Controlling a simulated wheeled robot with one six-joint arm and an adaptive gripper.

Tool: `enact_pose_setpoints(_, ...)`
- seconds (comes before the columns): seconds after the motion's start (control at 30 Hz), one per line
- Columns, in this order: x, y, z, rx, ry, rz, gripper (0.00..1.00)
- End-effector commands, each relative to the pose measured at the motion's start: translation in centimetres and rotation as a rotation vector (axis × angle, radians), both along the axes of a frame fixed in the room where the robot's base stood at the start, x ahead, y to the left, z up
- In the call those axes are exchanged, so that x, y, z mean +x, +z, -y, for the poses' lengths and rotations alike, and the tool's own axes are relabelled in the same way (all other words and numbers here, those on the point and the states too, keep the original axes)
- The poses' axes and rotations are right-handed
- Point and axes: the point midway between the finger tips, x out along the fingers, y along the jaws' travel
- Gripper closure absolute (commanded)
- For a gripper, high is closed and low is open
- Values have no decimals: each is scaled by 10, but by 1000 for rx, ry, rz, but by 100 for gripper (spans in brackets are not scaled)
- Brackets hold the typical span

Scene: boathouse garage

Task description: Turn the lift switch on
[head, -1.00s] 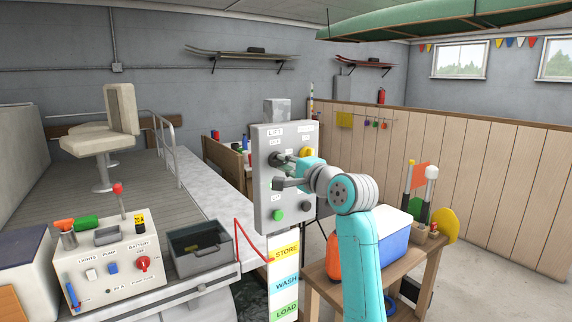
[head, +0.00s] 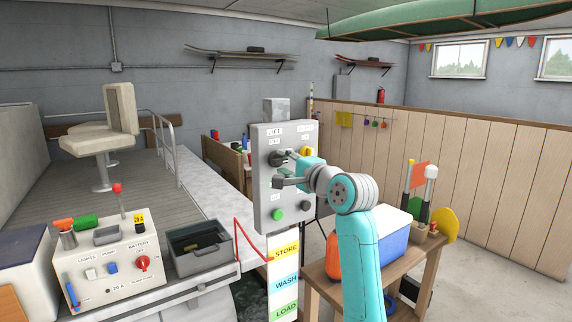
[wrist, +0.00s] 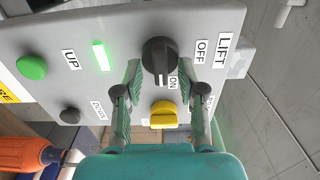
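The lift switch (wrist: 160,56) is a black rotary knob on a grey control panel (wrist: 60,22). In the wrist view its ridge and white mark point toward the ON label, away from the OFF label. A lamp (wrist: 100,55) beside it glows green. My gripper (wrist: 160,70) is open, with one finger on each side of the knob and a visible gap to it. In the head view my gripper (head: 288,171) is at the panel's front and partly covers it; the knob (head: 276,158) shows dark beside the upper finger.
A yellow knob (wrist: 163,114) sits between my fingers, below the switch in the wrist view. The panel also has a green button (wrist: 32,67) and a black button (wrist: 70,116). A wooden table with a blue cooler (head: 382,240) stands right of the panel.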

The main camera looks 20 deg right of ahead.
Motion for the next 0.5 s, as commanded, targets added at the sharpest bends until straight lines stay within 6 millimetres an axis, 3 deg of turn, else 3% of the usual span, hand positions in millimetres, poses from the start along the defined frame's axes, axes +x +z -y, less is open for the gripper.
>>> enact_pose_setpoints(0.17,-12,0,4,0,0,0,60)
enact_pose_setpoints(0.5,-74,0,25,0,-3,1,60)
